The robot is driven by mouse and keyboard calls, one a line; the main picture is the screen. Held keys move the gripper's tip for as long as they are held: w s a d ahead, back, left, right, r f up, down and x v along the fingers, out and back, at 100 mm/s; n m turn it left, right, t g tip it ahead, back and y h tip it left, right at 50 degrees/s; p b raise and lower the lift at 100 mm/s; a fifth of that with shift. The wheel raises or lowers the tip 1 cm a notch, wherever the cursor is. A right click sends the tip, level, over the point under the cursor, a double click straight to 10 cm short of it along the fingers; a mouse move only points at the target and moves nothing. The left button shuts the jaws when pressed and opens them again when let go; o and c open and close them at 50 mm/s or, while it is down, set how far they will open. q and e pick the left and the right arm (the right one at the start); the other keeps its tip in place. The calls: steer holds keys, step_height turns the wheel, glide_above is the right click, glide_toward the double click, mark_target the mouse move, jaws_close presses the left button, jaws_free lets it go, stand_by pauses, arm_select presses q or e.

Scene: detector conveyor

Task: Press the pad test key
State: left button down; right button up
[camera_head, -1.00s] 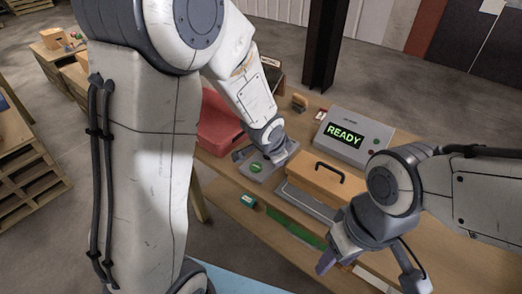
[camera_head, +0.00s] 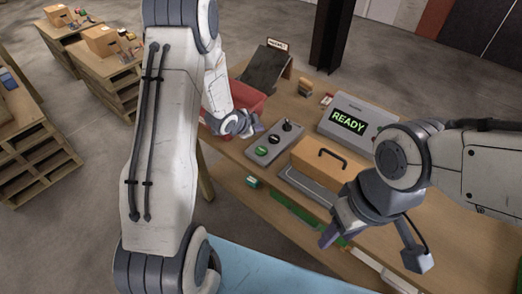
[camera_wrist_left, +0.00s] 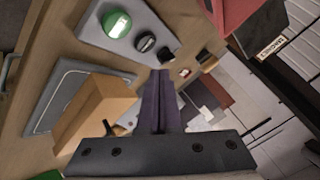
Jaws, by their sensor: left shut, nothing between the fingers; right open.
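A grey control pad (camera_head: 285,136) lies on the wooden bench. It carries a green round key (camera_head: 262,151), a dark key (camera_head: 275,139) and a black knob (camera_head: 287,125). In the left wrist view the pad (camera_wrist_left: 95,33) is at the top, with the green key (camera_wrist_left: 116,23), dark key (camera_wrist_left: 145,42) and black knob (camera_wrist_left: 167,54). My left gripper (camera_head: 257,127) is shut and empty, by the pad's far left side; its fingers also show in the left wrist view (camera_wrist_left: 159,75). A grey tester (camera_head: 367,115) shows READY. My right gripper (camera_head: 334,238) is open near the front edge.
A wooden box (camera_head: 320,158) with a black handle sits on a grey plate right of the pad. A red bin (camera_head: 250,101) and a dark ramp (camera_head: 264,66) stand behind. A green strip (camera_head: 292,213) and a small teal box (camera_head: 253,182) lie in front.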

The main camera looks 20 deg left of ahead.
arm_select(q)
steer(key=b, duration=0.5)
glide_above(259, 151)
step_height(259, 151, down, 7)
steer(key=shift+f, duration=0.1)
steer(key=shift+f+b, duration=0.55)
steer(key=shift+b, duration=0.25)
steer(key=shift+f, duration=0.1)
stand_by(0.9)
steer(key=shift+f+b, duration=0.3)
steer(key=shift+b, duration=0.15)
steer(key=shift+s+f+b, duration=0.1)
steer(key=shift+f+b, duration=0.3)
steer(key=shift+f, duration=0.05)
stand_by(0.4)
steer(key=shift+r, duration=0.1)
steer(key=shift+r+p, duration=0.6)
steer(key=shift+r, duration=0.15)
